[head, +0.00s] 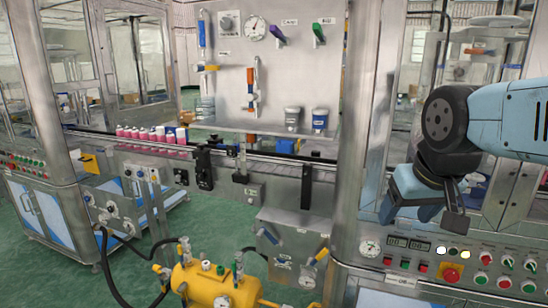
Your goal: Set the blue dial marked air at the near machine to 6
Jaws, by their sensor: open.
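My gripper (425,212) hangs at the right, in front of the near machine's glass doors and above its sloped control panel (410,278). Its jaws are open and I see nothing between them. The panel carries a round white gauge (369,247), two small displays (408,243), a red stop button on yellow (451,275) and several red and green buttons. I cannot make out a blue dial marked air on it, and the labels are too small to read. My arm and gripper hide part of the doors behind.
A steel post (350,130) stands left of my gripper. A back panel (295,75) holds a gauge and coloured handles.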

